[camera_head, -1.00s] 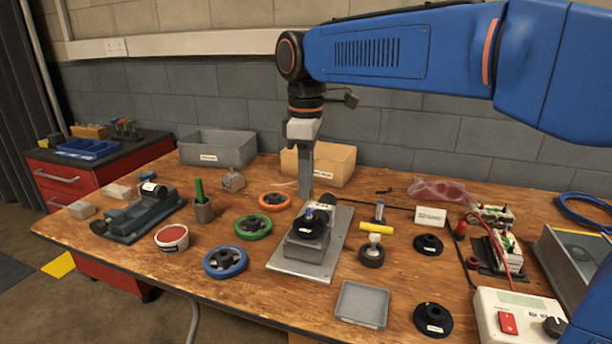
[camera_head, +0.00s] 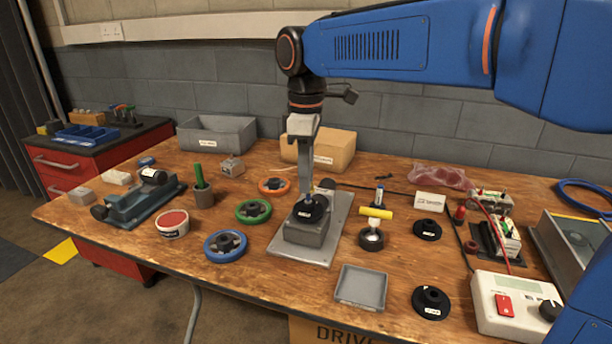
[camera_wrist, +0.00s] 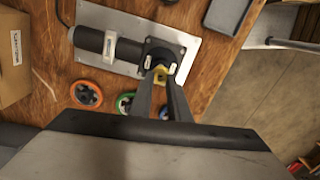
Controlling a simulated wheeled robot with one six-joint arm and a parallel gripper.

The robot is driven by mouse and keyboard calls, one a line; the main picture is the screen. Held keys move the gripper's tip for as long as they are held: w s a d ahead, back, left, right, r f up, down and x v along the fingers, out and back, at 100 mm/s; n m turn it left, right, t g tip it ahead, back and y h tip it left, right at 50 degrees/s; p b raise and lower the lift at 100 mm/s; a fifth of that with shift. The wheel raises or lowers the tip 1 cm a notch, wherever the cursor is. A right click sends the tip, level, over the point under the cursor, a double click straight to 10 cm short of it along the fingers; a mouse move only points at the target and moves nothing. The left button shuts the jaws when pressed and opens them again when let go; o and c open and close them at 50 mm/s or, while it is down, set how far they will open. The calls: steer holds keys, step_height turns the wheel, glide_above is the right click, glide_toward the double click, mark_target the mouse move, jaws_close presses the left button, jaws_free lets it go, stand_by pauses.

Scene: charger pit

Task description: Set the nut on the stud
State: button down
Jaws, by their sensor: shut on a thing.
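My gripper (camera_head: 306,194) points down at the fixture and its fingertips are at the top of the black hub (camera_head: 311,213). In the wrist view my gripper (camera_wrist: 163,80) is shut on a small yellow, brass-like nut (camera_wrist: 160,74), just over the hub (camera_wrist: 172,50). A small blue-tipped stud (camera_head: 308,200) shows at the top of the hub, beside the fingertips. The hub sits on a grey block (camera_head: 303,237) on a metal plate (camera_head: 337,222). I cannot tell whether nut and stud touch; the fingers hide the contact.
Blue (camera_head: 226,246), green (camera_head: 253,212) and orange (camera_head: 273,186) handwheels lie left of the plate. A yellow-handled tool (camera_head: 376,212) stands close on the right. An empty grey tray (camera_head: 361,287) lies in front, and a cardboard box (camera_head: 333,150) stands behind.

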steer(key=shift+f, duration=1.35)
stand_by(0.4)
steer(key=c, duration=1.6)
jaws_free()
step_height(320, 180, up, 17)
steer(key=shift+r, duration=0.2)
